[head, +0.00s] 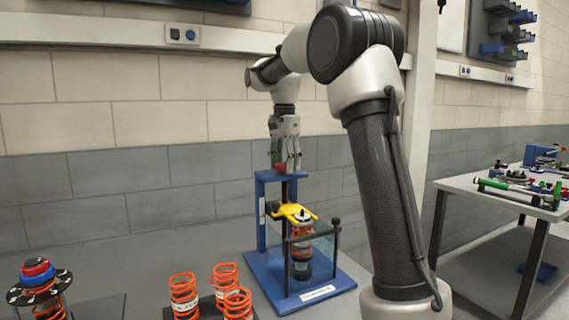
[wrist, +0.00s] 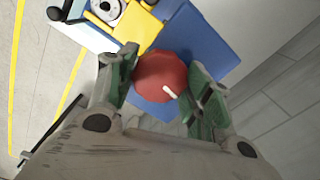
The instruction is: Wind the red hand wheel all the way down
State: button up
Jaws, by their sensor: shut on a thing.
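The red hand wheel (wrist: 160,76) sits between the two green-padded fingers of my gripper (wrist: 155,85) in the wrist view. A pale mark shows on its top. In the head view my gripper (head: 285,160) points straight down over the top of the blue press frame (head: 262,215), and a bit of the red wheel (head: 281,168) shows at its fingertips. Below, a yellow clamp piece (head: 295,213) rests above an orange spring unit (head: 301,250) behind a clear guard. Whether the yellow piece presses on the spring is hard to tell.
Several loose orange springs (head: 184,295) stand on the bench left of the press. A round black fixture with a red and blue top (head: 38,270) stands at far left. A second table (head: 500,195) with tools is at right. The wall is close behind the press.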

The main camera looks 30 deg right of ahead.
jog(key=m, duration=1.1)
jog(key=shift+m, duration=0.9)
jog(key=shift+m, duration=1.3)
jog(key=o, duration=0.9)
jog(key=shift+o, duration=0.2)
